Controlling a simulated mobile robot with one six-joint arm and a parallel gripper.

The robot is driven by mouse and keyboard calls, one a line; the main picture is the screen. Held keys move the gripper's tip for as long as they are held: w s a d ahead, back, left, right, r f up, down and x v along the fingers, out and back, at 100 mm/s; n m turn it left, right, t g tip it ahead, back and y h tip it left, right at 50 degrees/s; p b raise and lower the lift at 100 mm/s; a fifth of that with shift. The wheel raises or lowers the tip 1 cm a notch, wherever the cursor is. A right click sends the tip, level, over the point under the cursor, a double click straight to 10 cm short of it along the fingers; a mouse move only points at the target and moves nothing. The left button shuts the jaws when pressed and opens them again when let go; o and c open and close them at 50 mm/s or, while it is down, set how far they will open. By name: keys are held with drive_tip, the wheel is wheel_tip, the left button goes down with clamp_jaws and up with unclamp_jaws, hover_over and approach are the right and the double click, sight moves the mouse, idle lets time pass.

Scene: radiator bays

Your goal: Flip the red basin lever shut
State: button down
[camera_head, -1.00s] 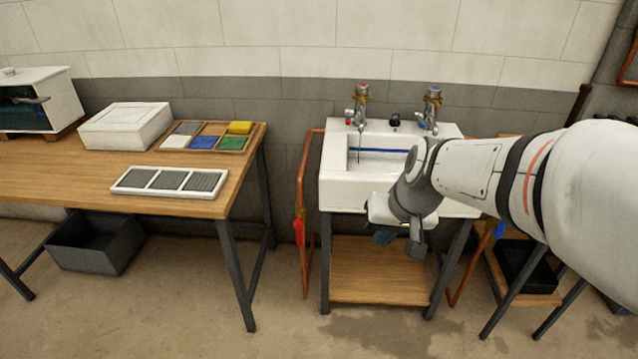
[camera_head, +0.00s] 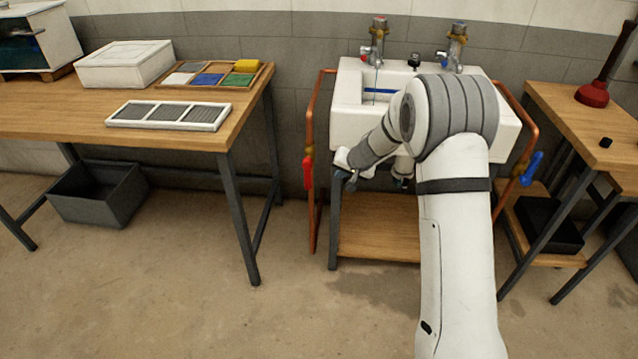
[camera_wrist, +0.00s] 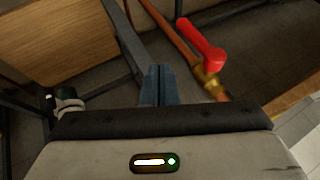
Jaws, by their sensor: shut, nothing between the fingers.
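The red basin lever (camera_head: 308,173) sits on the copper pipe (camera_head: 314,120) at the left of the white basin (camera_head: 345,120). In the head view it hangs down, roughly along the pipe. In the wrist view the red lever (camera_wrist: 203,45) runs out from a brass valve body (camera_wrist: 207,82), close beside the pipe and roughly in line with it. My gripper (camera_head: 349,181) is just right of the lever, in front of the basin's left leg. In the wrist view its dark fingertips (camera_wrist: 158,68) are together and empty, left of the lever and apart from it.
A blue lever (camera_head: 531,168) is on the right pipe. The basin stand's leg (camera_wrist: 120,40) is close to my fingers. A wooden table (camera_head: 60,115) stands left, with free floor between it and the basin. A side table (camera_head: 570,115) with a plunger (camera_head: 594,92) stands right.

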sight(308, 175)
drive_tip(key=w+a+f+p, duration=0.1)
drive_tip(key=w+a+f, duration=0.4)
drive_tip(key=a+f, duration=0.2)
drive_tip(key=shift+w+a+f, duration=0.25)
drive_tip(key=shift+a+f, duration=0.05)
drive_tip(key=shift+f, duration=0.15)
idle(0.4)
drive_tip(key=shift+a+f, duration=0.1)
